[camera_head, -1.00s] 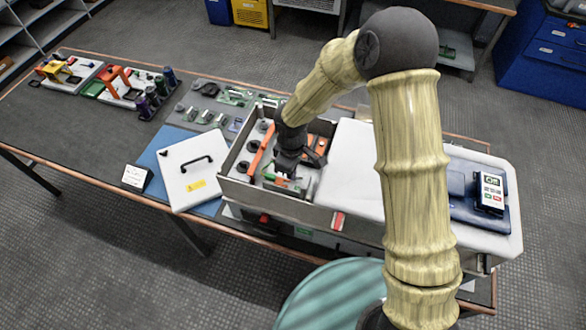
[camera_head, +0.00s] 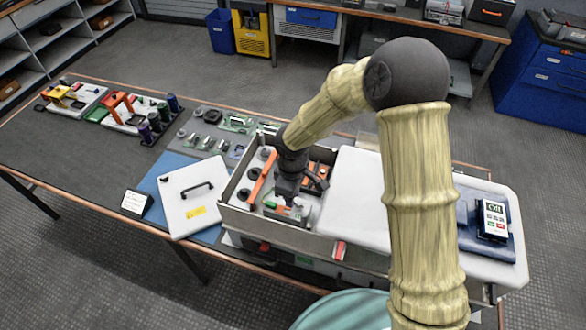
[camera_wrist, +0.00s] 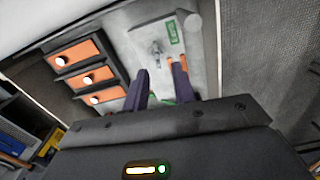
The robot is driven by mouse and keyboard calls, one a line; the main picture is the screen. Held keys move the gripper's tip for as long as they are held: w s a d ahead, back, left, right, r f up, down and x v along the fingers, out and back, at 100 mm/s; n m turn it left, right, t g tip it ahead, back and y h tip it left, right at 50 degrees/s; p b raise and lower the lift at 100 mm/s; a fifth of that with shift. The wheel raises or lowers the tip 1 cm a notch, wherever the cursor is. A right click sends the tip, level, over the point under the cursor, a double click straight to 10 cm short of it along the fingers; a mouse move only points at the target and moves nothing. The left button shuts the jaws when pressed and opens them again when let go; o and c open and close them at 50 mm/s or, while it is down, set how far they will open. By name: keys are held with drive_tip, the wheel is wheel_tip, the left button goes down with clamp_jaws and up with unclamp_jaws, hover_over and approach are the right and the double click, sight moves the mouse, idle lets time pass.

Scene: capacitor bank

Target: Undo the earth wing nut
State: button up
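The earth wing nut (camera_wrist: 158,49) appears to be the small grey metal fitting on a pale plate beside a green label (camera_wrist: 175,32) in the wrist view. My gripper (camera_wrist: 164,72) is open there, its two dark fingers apart with nothing clearly between them. The fitting lies beyond the fingertips, roughly in line with the gap, and I see no contact. In the head view my gripper (camera_head: 292,204) points down into the open bay of the grey cabinet (camera_head: 297,228). The nut cannot be made out in that view.
Several orange blocks with white knobs (camera_wrist: 96,76) stand left of the fingers in the wrist view. The bay has raised walls, and a white cover (camera_head: 358,200) adjoins it on the right. A removed white lid (camera_head: 184,208) lies to the left. A meter (camera_head: 494,218) sits far right.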

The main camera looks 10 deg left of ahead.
wheel_tip(320, 180, up, 15)
drive_tip(key=b, duration=0.2)
drive_tip(key=shift+o, duration=0.4)
drive_tip(key=shift+r, duration=0.1)
drive_tip(key=s+d+f+m+t, duration=0.1)
drive_tip(key=s+d+f+m, duration=0.1)
drive_tip(key=d+m, duration=0.6)
drive_tip(key=s+d+f+m+t, duration=0.1)
drive_tip(key=s+d+m, duration=0.4)
drive_tip(key=d, duration=1.4)
drive_tip(key=m, duration=0.3)
drive_tip(key=shift+s+d+f+t, duration=0.15)
drive_tip(key=shift+d+f+t, duration=0.15)
drive_tip(key=shift+f, duration=0.05)
